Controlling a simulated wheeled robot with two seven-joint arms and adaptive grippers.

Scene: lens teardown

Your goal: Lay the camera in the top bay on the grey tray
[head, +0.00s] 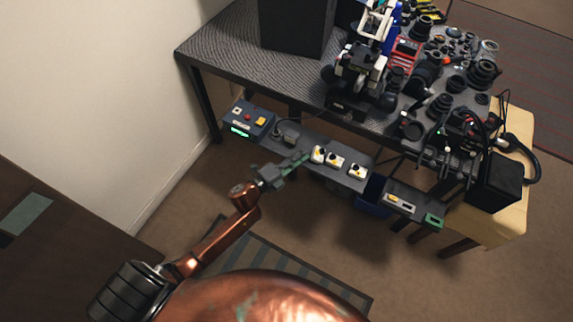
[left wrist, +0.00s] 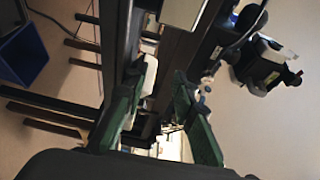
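My left gripper (head: 296,163) reaches over the front of a long grey shelf-like strip (head: 347,180) below the dark table. In the left wrist view its two green fingers (left wrist: 162,92) stand apart. A white piece (left wrist: 150,76) shows close to the left finger there; I cannot tell whether it touches. No clear grip on anything shows. I cannot pick out the camera or the grey tray with its top bay for certain. A dark item with a cable (head: 287,134) lies on the strip behind the gripper. My right gripper is not in view.
Small white-and-yellow blocks (head: 335,160) sit on the strip right of the gripper. A control box (head: 248,121) stands at its left end. A blue bin (head: 373,195) is below. Lens parts (head: 483,73) and a black-and-white device (head: 360,70) crowd the table (head: 225,45).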

